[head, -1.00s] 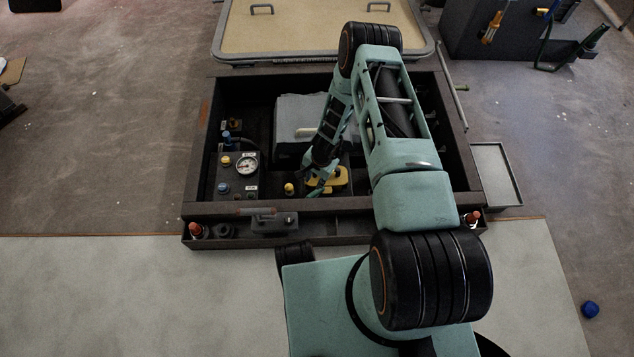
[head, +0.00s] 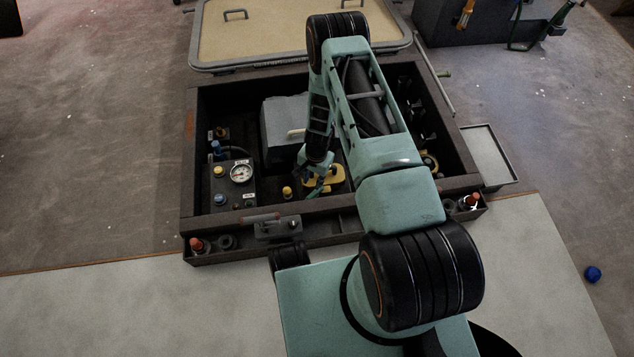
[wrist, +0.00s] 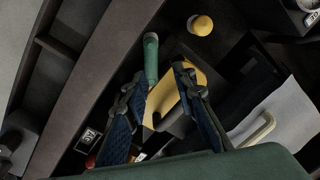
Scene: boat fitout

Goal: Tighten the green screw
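The green screw (wrist: 151,58) shows in the wrist view as a green cylinder with a pale round end, beside a yellow plate (wrist: 178,88). My gripper (wrist: 162,74) is open, its two dark fingers apart. The screw stands beyond the left fingertip and seems close to it; I cannot tell whether they touch. In the head view my gripper (head: 318,183) is low inside the dark open bay, over the yellow plate (head: 337,182). There the screw cannot be told apart from my fingers.
The dark bay frame (head: 190,150) surrounds my gripper. A grey box (head: 282,125) stands behind it. A panel with a gauge (head: 241,173) and a yellow knob (head: 287,192) are at left. In the wrist view, a yellow knob (wrist: 201,25) and pale handle (wrist: 258,130) are near.

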